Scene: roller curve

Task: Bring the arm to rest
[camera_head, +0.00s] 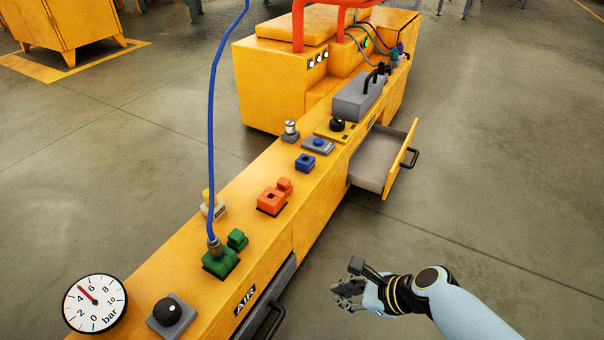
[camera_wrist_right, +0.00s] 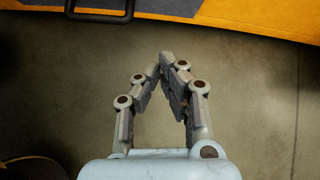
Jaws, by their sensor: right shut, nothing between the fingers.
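My right arm comes in from the lower right in the head view. Its gripper (camera_head: 345,295) hangs over the bare floor, to the right of the yellow bench (camera_head: 215,260) and apart from it. In the right wrist view the gripper (camera_wrist_right: 167,60) has its fingertips together with nothing between them. Beyond the fingertips lie the floor and, at the top, the bench's yellow side with a dark handle (camera_wrist_right: 100,14). My left gripper does not show in either view.
An open drawer (camera_head: 375,170) sticks out of the bench's right side. A lower handle (camera_head: 273,322) is near the AIR label. A blue hose (camera_head: 211,120) rises from a green connector (camera_head: 220,260). A pressure gauge (camera_head: 95,302) stands at lower left. The right-hand floor is clear.

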